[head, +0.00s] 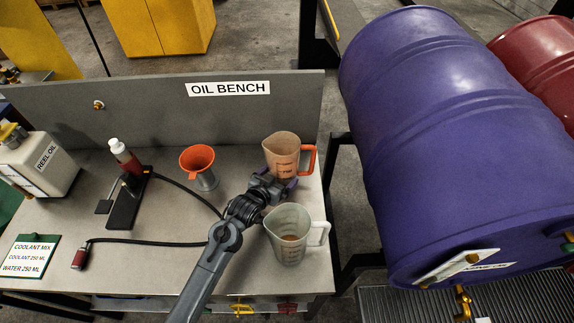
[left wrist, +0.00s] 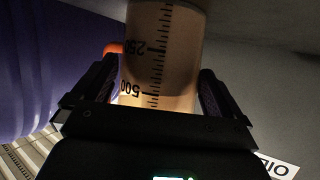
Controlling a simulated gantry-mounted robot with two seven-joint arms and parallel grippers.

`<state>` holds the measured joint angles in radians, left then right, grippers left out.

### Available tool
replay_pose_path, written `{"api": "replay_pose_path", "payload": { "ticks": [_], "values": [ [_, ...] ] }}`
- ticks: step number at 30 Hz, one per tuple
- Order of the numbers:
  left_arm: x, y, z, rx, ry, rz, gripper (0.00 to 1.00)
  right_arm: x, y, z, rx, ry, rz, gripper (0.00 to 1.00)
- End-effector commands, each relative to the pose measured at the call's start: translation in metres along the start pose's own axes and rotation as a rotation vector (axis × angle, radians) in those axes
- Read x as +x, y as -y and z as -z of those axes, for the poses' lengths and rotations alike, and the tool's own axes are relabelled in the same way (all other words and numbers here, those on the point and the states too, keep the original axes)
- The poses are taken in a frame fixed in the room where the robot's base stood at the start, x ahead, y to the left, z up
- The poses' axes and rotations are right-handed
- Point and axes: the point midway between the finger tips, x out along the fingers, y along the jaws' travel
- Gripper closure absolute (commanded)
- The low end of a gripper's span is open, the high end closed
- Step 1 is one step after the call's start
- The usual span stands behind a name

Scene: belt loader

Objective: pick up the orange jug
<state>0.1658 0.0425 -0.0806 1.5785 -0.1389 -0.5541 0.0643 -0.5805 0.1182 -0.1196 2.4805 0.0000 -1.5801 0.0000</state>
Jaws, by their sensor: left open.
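The orange jug (head: 283,152) stands upright at the back right of the bench, a translucent measuring jug with an orange rim and handle. Its handle points right. My left gripper (head: 276,183) is at the near side of the jug, low on its body. In the left wrist view the jug (left wrist: 160,55) with its black scale stands between the two fingers of my left gripper (left wrist: 156,84). The fingers are open, one on each side; whether either touches it I cannot tell. The jug's lower part is hidden in the head view. My right gripper is not in view.
A clear jug (head: 290,236) with a white handle stands close beside my left wrist. An orange funnel (head: 198,160) is to the left. A black hose (head: 150,241) crosses the bench (head: 165,270). A back panel (head: 150,110) and purple drum (head: 450,130) bound the area.

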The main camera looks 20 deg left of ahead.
Motion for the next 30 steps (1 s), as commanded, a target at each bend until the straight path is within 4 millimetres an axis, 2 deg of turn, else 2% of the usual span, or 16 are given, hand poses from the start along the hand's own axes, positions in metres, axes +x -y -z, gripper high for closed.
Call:
{"api": "replay_pose_path", "payload": {
  "ticks": [2, 14, 23, 30],
  "values": [
    [0.0, 0.0, 0.0, 0.0, 0.0, 0.0, 0.0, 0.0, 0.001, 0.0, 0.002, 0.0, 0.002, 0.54],
    [0.0, 0.0, 0.0, 0.0, 0.0, 0.0, 0.61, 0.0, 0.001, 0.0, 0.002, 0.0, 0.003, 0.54],
    [-0.002, 0.0, 0.006, 0.0, -0.005, 0.0, 0.61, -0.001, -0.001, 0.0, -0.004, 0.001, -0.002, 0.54],
    [-0.013, 0.001, 0.034, 0.001, -0.009, 0.0, 0.61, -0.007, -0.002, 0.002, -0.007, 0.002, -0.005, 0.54]
  ]
}}
